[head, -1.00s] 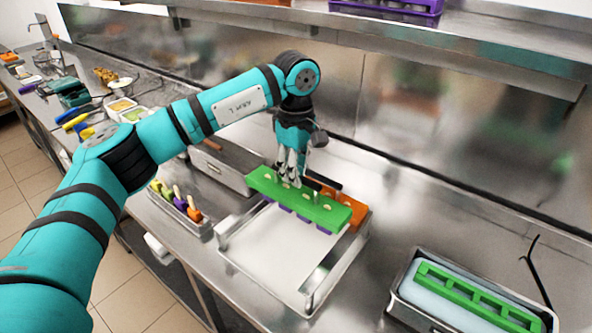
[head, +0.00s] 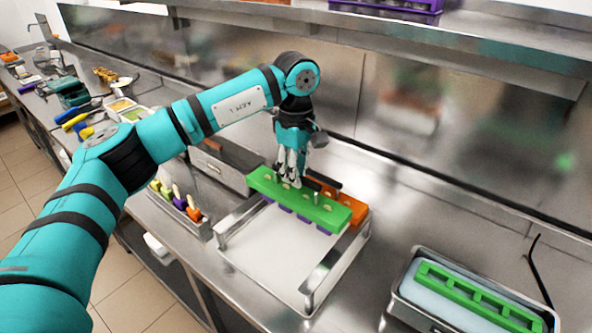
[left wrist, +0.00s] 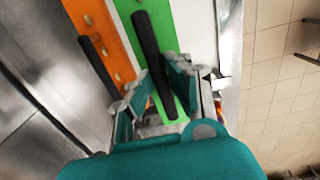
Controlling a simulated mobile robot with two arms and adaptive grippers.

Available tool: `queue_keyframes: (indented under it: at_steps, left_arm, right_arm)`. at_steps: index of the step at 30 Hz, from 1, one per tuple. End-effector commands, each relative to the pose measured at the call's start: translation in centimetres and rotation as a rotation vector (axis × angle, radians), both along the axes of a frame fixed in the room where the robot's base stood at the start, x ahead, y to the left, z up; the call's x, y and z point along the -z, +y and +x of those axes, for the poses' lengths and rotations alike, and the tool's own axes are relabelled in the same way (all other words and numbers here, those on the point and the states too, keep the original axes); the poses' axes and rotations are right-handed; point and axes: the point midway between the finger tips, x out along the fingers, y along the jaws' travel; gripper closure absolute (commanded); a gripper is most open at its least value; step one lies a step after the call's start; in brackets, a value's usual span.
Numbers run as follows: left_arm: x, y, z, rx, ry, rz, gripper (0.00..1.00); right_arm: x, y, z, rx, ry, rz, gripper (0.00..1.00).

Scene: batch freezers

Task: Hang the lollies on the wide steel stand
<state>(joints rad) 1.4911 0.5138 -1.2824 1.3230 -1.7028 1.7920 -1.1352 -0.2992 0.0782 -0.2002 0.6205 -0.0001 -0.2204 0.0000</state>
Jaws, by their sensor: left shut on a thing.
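My left gripper (head: 290,182) is shut on the black handle (left wrist: 150,50) of a green lolly holder (head: 315,212). Purple lollies (head: 305,219) hang below the holder, and pale stick ends show along its top. The green holder is over the far end of the wide steel stand (head: 325,272); I cannot tell whether it rests on the rails. An orange holder (head: 357,210) with its own black handle is right behind it, partly hidden. In the left wrist view, the orange holder (left wrist: 100,35) lies alongside the green one. My right gripper is out of view.
A tray with pale liquid and another green holder (head: 470,297) stands at the right. A steel bin (head: 220,168) and a tray of colourful lollies (head: 178,205) are at the left. The stand's white base (head: 265,245) is clear in front. A shelf (head: 400,38) hangs above.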

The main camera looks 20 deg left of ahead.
Motion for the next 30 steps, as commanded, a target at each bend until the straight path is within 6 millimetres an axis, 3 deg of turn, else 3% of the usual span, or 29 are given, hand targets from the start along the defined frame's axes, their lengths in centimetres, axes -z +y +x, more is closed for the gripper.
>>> queue_keyframes:
  at_steps: [30]
  left_arm:
    - [2.0,0.0,0.0,0.000,-0.001,0.000,1.00]
  right_arm:
    - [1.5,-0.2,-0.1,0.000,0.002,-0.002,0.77]
